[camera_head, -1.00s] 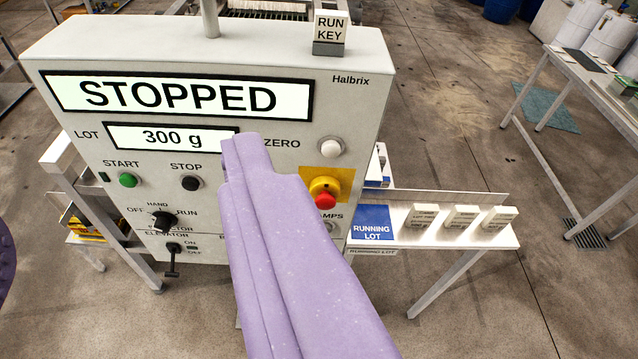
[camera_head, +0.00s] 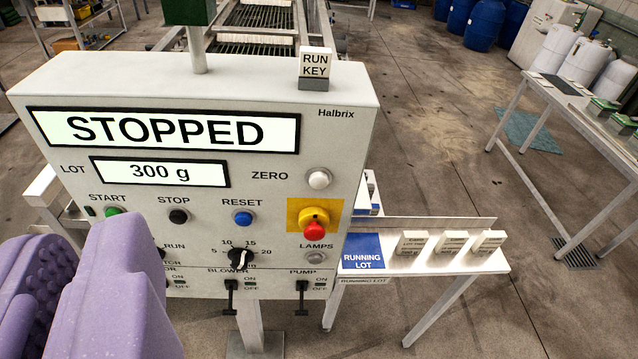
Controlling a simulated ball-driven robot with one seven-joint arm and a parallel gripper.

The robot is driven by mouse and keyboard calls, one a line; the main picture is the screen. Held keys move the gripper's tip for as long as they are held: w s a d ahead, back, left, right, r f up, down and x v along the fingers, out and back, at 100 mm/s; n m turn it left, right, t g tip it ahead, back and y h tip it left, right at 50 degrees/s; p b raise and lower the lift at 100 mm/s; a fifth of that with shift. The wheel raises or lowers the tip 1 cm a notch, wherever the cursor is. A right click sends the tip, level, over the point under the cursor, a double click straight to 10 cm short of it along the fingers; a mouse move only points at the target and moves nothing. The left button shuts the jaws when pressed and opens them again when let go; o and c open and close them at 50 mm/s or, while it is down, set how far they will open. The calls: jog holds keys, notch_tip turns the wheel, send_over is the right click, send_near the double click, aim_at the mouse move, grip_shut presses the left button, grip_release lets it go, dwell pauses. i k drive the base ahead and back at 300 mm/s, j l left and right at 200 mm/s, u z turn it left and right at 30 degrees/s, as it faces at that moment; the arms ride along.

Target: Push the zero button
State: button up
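The zero button (camera_head: 319,179) is a round white button in a metal ring, right of the printed word ZERO on the upper right of the pale control panel (camera_head: 345,135). It is in full view with nothing in front of it. My gripper (camera_head: 85,245) shows as two purple fingers at the lower left. A narrow gap parts them, and the bumpy pad of the left finger shows. They hold nothing that I can see. They are well left of and below the zero button in the picture and cover the panel's lower left corner.
The screen (camera_head: 165,130) reads STOPPED and the lot display (camera_head: 160,172) 300 g. A red emergency knob (camera_head: 314,229) sits just below the zero button, and the blue reset button (camera_head: 243,218) lies to its left. A RUN KEY block (camera_head: 316,66) stands on top. A side shelf (camera_head: 400,262) juts right.

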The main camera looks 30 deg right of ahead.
aim_at(318, 179)
jog(key=i, duration=0.6)
jog(key=z, duration=1.7)
